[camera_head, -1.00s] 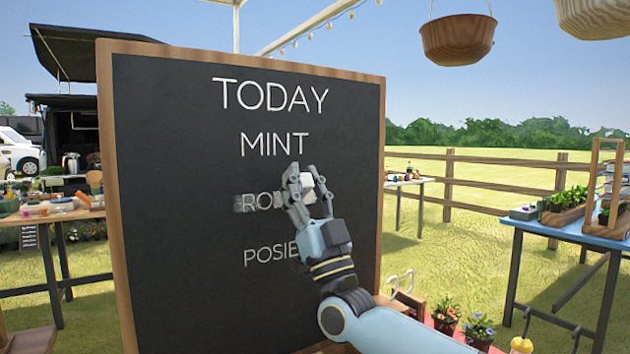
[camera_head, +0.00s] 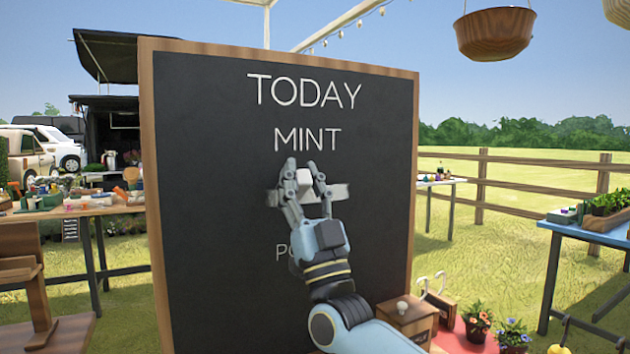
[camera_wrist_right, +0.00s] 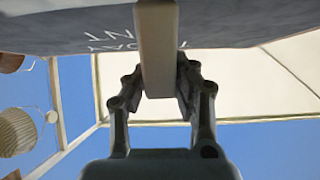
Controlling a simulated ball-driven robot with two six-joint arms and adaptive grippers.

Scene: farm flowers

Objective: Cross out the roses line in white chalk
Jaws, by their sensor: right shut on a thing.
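The chalkboard (camera_head: 210,270) stands upright in a wooden frame and carries white words. TODAY (camera_head: 303,91) is at the top, with MINT (camera_head: 307,139) below it. On the third line, a thick pale grey stroke (camera_head: 341,192) runs level and shows on both sides of my fingers; no letters are readable there. Below it, only the start of POSIES (camera_head: 282,253) shows past my arm. My right gripper (camera_head: 304,182) is shut on a white chalk block (camera_head: 305,177) in front of the stroke. The chalk also shows between the fingers in the right wrist view (camera_wrist_right: 157,50). Contact with the board is unclear.
A table with goods (camera_head: 95,205) stands at the left, and a wooden chair (camera_head: 28,280) is nearer. A blue table (camera_head: 590,234) is at the right. Potted flowers (camera_head: 478,322) and a wooden box (camera_head: 408,318) sit low beside my right arm.

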